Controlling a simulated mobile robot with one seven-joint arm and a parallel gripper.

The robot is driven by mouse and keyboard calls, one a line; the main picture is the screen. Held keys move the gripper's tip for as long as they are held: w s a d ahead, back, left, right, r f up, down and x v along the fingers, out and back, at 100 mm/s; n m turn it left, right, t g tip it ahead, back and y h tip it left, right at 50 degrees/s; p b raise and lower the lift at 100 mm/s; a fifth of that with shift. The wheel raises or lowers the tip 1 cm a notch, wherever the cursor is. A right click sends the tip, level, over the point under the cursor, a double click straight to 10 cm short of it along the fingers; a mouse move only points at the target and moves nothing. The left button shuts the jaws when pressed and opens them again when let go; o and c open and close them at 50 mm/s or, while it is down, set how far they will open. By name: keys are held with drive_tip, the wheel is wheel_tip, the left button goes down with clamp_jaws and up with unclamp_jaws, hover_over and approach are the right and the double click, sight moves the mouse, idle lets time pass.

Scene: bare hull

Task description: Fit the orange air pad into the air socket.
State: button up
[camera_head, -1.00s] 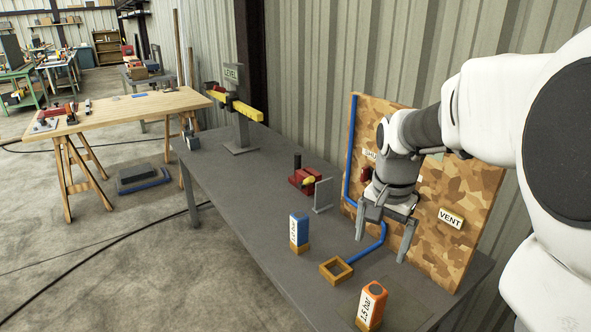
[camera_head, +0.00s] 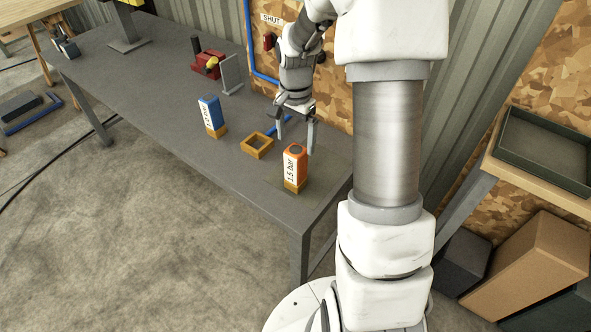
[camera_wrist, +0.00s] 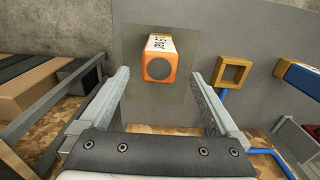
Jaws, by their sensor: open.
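The orange air pad (camera_head: 294,166), labelled 1.5 bar, stands upright in a wooden holder near the table's front right corner. In the wrist view the orange air pad (camera_wrist: 159,64) shows its orange end with a dark round centre, ahead of and between the fingers. My gripper (camera_head: 296,133) is open and empty, above and just behind the pad, not visibly touching it. In the wrist view my gripper (camera_wrist: 162,85) has its fingers spread wide. A square wooden frame (camera_head: 257,146), empty, lies on the table left of the pad with the blue hose at it; it looks like the air socket.
A blue-and-white block (camera_head: 211,115) stands left of the frame. A red vise-like device (camera_head: 207,64) and an upright grey plate (camera_head: 232,74) are farther back. The board with the SHUT sign (camera_head: 271,19) rises behind. The table's (camera_head: 150,75) left middle is clear.

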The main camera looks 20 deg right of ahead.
sight(296, 160)
wheel_tip(296, 160, down, 8)
drive_tip(key=shift+s+b, duration=0.1)
drive_tip(key=shift+b, duration=0.4)
clamp_jaws()
idle(0.4)
